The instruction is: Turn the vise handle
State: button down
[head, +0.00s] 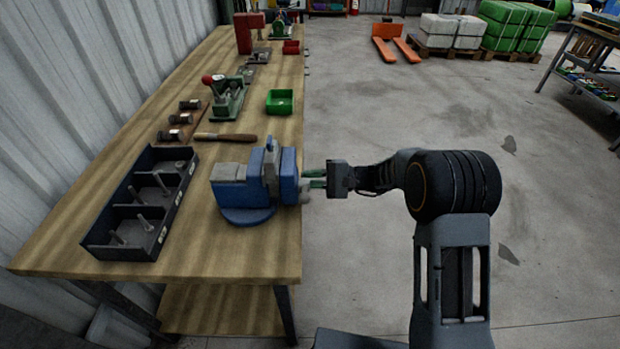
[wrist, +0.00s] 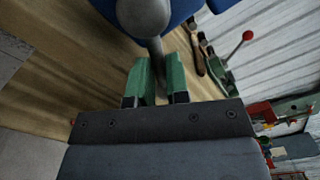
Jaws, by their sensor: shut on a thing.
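The blue vise (head: 255,185) stands on the wooden bench near its right edge, its jaws facing up. Its grey handle (wrist: 152,45) shows in the wrist view as a rod running from a round screw head (wrist: 143,14) down between my fingers. My gripper (head: 313,179) is at the right side of the vise, just past the bench edge. Its green fingers (wrist: 159,82) are shut on the handle, one on each side. In the head view the handle is mostly hidden by the fingers.
The bench (head: 215,265) also holds a black divided tray (head: 130,250), a file (head: 226,137), a green bin (head: 280,102), hammers (head: 180,119) and a green lever tool (head: 228,100). The floor (head: 400,110) right of the bench is clear near my arm.

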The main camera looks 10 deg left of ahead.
jog(key=c, duration=1.1)
grip_release()
jog(key=shift+d, duration=0.15)
jog(key=v, duration=1.3)
jog(key=shift+d+b, duration=0.3)
jog(key=shift+b, duration=0.15)
notch_tip(320, 180, down, 5)
jog(key=s+m+h, duration=0.2)
jog(key=h, duration=0.1)
jog(key=s+d+n+h+p, duration=0.1)
jog(key=s+d+h+p, duration=0.1)
jog(key=s+d+h, duration=0.5)
jog(key=s+d+r+n+t+h+p, duration=0.2)
jog(key=s+d+r+t+h+p, duration=0.1)
jog(key=s+r, duration=0.3)
jog(key=s+d+r+n+t+h+p, duration=0.2)
jog(key=s+d+r+t+h+p, duration=0.1)
jog(key=r, duration=0.8)
jog(key=s+t+h+p, duration=0.1)
jog(key=s, duration=0.1)
jog(key=shift+s+r+n+h, duration=0.3)
jog(key=shift+s, duration=0.05)
